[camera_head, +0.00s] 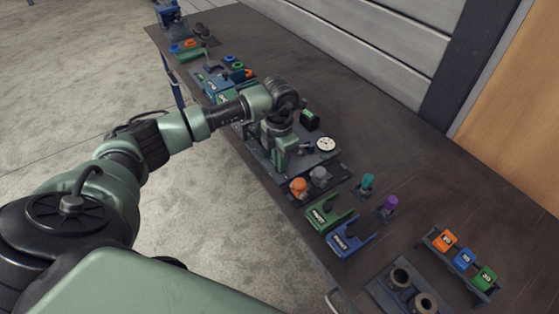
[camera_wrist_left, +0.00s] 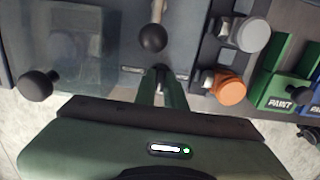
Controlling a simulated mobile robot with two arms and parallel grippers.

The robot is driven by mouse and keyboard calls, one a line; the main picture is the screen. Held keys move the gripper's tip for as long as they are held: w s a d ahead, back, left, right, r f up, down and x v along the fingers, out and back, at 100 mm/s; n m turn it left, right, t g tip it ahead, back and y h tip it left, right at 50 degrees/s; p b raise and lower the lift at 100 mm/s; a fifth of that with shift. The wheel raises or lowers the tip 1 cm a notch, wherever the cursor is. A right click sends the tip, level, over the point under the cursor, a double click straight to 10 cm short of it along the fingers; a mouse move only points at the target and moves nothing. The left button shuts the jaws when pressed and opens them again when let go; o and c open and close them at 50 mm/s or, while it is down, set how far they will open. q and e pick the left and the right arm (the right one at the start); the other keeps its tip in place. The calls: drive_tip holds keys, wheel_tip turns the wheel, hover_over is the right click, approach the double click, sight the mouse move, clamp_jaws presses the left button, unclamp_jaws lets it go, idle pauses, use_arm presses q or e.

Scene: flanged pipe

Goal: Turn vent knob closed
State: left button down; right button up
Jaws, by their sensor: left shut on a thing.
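My left gripper (camera_head: 283,152) points down at the panel (camera_head: 320,165) in the middle of the bench. In the left wrist view its two green fingers (camera_wrist_left: 161,82) are closed together at the panel's near edge. Another black ball knob (camera_wrist_left: 37,85) is at the left, beside a clear box (camera_wrist_left: 75,48). My right gripper is not in view.
An orange knob (camera_wrist_left: 228,90) and a grey knob (camera_wrist_left: 250,34) stand right of the fingers. A white dial (camera_head: 326,144) is beside the gripper. Green (camera_head: 327,215) and blue (camera_head: 346,240) holders and coloured blocks (camera_head: 463,259) lie further right. The bench's back strip is clear.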

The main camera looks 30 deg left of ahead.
use_arm(q)
drive_tip(key=m+b, duration=0.3)
drive_tip(key=shift+w+f, duration=0.1)
drive_tip(key=shift+f, duration=0.05)
drive_tip(key=m+b, duration=0.4)
drive_tip(key=m, duration=0.1)
drive_tip(key=shift+b, duration=0.3)
drive_tip(key=m+b, duration=0.3)
drive_tip(key=m, duration=0.1)
drive_tip(key=shift+m, duration=0.4)
drive_tip(key=shift+r+m+b, duration=0.2)
drive_tip(key=shift+m+b, duration=0.95)
drive_tip(key=shift+m, duration=1.35)
drive_tip(key=c, duration=1.5)
unclamp_jaws()
